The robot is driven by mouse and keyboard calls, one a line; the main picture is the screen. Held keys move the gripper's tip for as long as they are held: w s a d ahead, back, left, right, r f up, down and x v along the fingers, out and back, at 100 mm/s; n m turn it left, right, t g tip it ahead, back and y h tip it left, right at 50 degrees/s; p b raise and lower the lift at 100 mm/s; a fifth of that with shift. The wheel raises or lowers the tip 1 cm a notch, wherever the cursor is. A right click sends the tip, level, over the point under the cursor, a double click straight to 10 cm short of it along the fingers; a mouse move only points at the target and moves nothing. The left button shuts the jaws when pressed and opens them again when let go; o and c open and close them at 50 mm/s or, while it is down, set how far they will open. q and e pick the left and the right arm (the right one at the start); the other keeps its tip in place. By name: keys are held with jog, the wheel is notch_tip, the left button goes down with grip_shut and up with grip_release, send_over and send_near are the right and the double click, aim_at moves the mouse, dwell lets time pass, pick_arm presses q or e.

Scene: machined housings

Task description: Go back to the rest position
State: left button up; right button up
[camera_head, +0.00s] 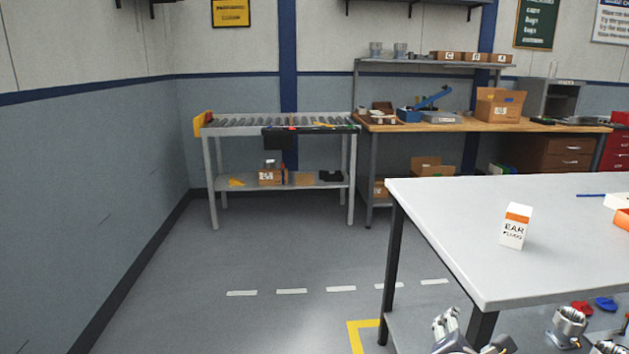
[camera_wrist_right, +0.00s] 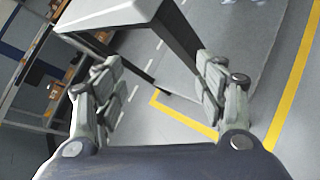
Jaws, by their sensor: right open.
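My right gripper (camera_head: 474,332) shows at the bottom edge of the head view, beside the near corner of the grey-topped table (camera_head: 470,240). In the right wrist view, the right gripper (camera_wrist_right: 156,80) has its two fingers spread wide apart with nothing between them. The table corner (camera_wrist_right: 115,14) and a dark leg lie beyond the fingers. My left gripper is in neither view.
A white and orange ear plugs box (camera_head: 516,226) stands on the table. A roller rack (camera_head: 280,125) and wooden workbench (camera_head: 470,124) line the back wall. The floor at left is clear.

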jog(key=s+a+f+m+g+y, duration=0.4)
jog(key=s+f+m, duration=0.6)
jog(key=s, duration=0.4)
jog(key=s+a+f+m+g+y, duration=0.35)
jog(key=s+f+m, duration=0.75)
jog(key=s, duration=0.4)
notch_tip(320, 180, down, 27)
jog(key=s+g, duration=0.2)
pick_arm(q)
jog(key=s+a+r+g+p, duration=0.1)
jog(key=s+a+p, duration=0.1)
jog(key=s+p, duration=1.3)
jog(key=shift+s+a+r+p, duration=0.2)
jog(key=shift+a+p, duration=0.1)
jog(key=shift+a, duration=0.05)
pick_arm(e)
jog(key=s+d+r+n, duration=0.1)
jog(key=s+d, duration=0.1)
jog(key=s, duration=1.3)
jog(key=shift+s+d+g+h, duration=0.2)
jog(key=shift+g+h, duration=0.15)
jog(key=shift+g, duration=0.1)
